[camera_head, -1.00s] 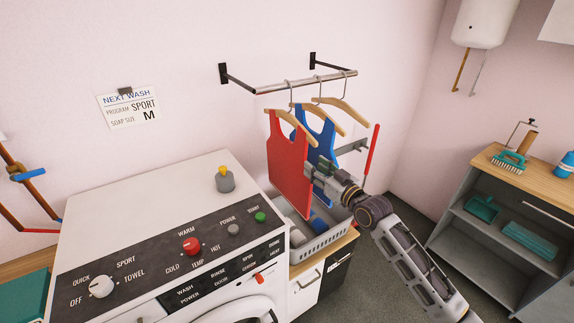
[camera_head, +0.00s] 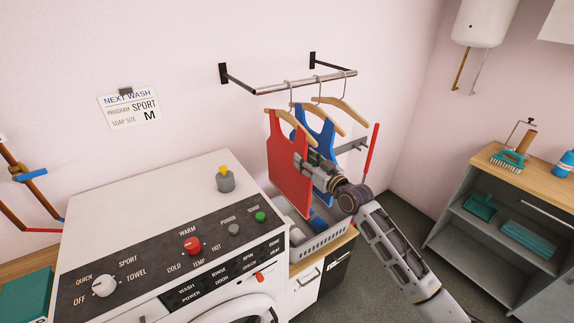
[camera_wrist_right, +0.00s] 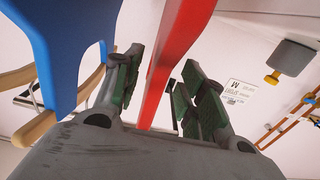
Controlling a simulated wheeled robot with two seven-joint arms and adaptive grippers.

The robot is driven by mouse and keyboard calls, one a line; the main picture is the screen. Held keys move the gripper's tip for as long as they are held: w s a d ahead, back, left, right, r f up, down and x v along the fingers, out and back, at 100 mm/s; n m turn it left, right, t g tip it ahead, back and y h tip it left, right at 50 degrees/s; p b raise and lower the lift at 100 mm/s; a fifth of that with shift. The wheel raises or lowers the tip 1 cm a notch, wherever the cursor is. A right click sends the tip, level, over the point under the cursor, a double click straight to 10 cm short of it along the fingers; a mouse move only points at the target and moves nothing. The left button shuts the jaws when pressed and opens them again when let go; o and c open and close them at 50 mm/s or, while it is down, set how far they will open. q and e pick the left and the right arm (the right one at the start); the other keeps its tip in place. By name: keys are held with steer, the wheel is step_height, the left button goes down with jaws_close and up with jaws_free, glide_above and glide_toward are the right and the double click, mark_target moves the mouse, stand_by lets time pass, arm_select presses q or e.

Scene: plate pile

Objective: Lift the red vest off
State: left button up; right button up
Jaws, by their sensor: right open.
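The red vest (camera_head: 287,172) hangs on a wooden hanger (camera_head: 296,126) from the metal rail (camera_head: 305,82). A blue vest (camera_head: 323,133) hangs just behind it, to its right. My right gripper (camera_head: 305,166) is at the right edge of the red vest. In the right wrist view, its two green-padded fingers (camera_wrist_right: 160,88) are open, with the edge of the red vest (camera_wrist_right: 178,50) between them. The blue vest (camera_wrist_right: 65,45) is outside the fingers on the left of that view. I cannot tell whether a pad touches cloth. My left gripper is out of view.
A grey laundry basket (camera_head: 318,238) holding things stands below the vests. The washing machine (camera_head: 150,225) is to the left, with a grey, yellow-topped object (camera_head: 225,182) on it. A red-handled item (camera_head: 371,150) is right of the vests. A shelf unit (camera_head: 515,220) stands far right.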

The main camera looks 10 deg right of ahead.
mark_target(298, 151)
steer(key=shift+w, duration=0.1)
steer(key=shift+r+p+x, duration=0.15)
steer(key=shift+p+x, duration=0.2)
steer(key=shift+x, duration=0.45)
steer(key=shift+r+p+x, duration=0.2)
steer(key=shift+p+x, duration=0.15)
steer(key=shift+x, duration=1.35)
steer(key=shift+f, duration=0.15)
steer(key=shift+c, duration=0.5)
jaws_close()
